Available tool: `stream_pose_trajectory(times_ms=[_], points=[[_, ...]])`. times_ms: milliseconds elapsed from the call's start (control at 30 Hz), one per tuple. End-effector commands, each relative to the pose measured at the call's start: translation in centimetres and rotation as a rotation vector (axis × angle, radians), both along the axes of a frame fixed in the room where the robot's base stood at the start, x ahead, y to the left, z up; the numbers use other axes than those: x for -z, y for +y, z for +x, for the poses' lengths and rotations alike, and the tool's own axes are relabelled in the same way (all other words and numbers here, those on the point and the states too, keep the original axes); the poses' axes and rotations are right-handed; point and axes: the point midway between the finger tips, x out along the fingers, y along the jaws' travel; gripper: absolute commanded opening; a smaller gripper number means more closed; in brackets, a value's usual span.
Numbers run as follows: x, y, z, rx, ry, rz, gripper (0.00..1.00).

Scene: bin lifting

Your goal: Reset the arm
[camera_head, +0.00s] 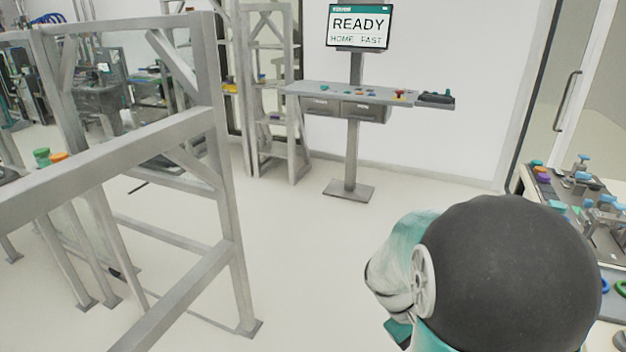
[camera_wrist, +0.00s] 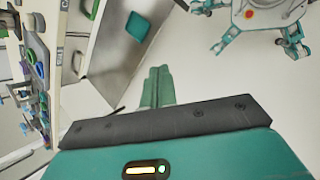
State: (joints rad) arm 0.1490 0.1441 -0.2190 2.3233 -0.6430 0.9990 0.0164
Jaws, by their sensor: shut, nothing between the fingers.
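My gripper (camera_wrist: 157,72) shows in the wrist view, pointing up the picture from its dark mount. Its two teal fingers are together with nothing between them. It is over bare pale floor and touches nothing that I can see. In the head view a dark round arm part of mine and teal-and-white links fill the lower right, and the fingers are hidden there. No bin is clearly in view.
A grey metal frame (camera_head: 213,170) stands at the left. A screen reading READY (camera_head: 359,26) stands above a console shelf (camera_head: 330,90) at the back. A bench with coloured parts (camera_head: 560,172) is at the right, close to my arm. The middle floor (camera_head: 300,250) is clear.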

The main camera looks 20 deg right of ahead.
Motion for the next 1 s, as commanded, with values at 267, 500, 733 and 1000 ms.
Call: stream_pose_trajectory(times_ms=[267,500,733,1000], points=[[-6.2,7.5,1.8,0.008,-0.323,0.13,0.0],[-11.5,14.0,1.7,-0.008,-0.579,0.261,0.0],[-15.9,19.5,0.2,-0.039,-0.791,0.392,0.0],[-17.8,22.0,-0.9,-0.055,-0.883,0.458,0.0]])
